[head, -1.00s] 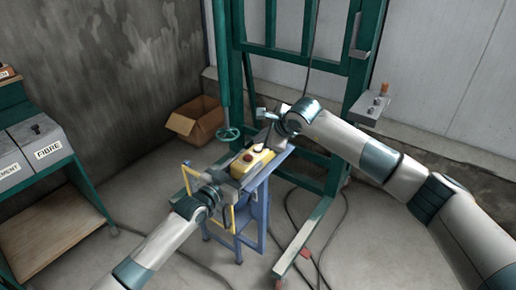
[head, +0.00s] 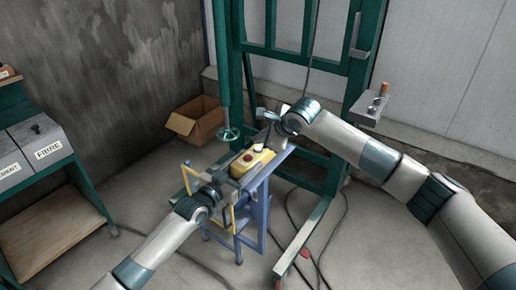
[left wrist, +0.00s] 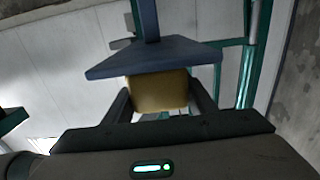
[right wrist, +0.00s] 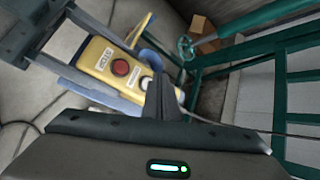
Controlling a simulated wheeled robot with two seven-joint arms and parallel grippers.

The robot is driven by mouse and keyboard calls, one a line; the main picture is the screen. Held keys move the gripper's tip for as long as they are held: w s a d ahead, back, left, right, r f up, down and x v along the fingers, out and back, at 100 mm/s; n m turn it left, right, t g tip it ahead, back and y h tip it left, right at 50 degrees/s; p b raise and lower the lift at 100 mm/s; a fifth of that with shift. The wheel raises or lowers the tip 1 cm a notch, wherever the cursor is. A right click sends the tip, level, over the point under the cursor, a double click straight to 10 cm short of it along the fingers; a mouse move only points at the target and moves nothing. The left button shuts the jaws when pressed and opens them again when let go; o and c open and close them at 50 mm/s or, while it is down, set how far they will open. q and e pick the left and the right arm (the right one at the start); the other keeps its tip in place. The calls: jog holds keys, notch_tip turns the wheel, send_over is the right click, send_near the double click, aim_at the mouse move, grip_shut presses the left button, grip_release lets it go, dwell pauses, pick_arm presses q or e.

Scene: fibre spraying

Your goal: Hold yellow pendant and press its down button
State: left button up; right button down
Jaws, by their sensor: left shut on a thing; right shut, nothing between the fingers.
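My left gripper (head: 226,177) is shut on the pendant's near end; the left wrist view shows the yellow body (left wrist: 158,92) between the fingers. My right gripper (head: 270,122) is shut and empty, above the pendant's far end. In the right wrist view its fingertips (right wrist: 160,78) overlap the pale button; contact cannot be told.
The blue stand (head: 262,205) supports the work area. A green frame (head: 335,165) rises behind it, with a control box (head: 368,108) at right. A cardboard box (head: 196,120) sits behind left. A green bench with bins (head: 42,140) stands at left. Cables lie on the floor.

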jog(key=shift+f, duration=0.15)
jog(key=shift+f, duration=0.3)
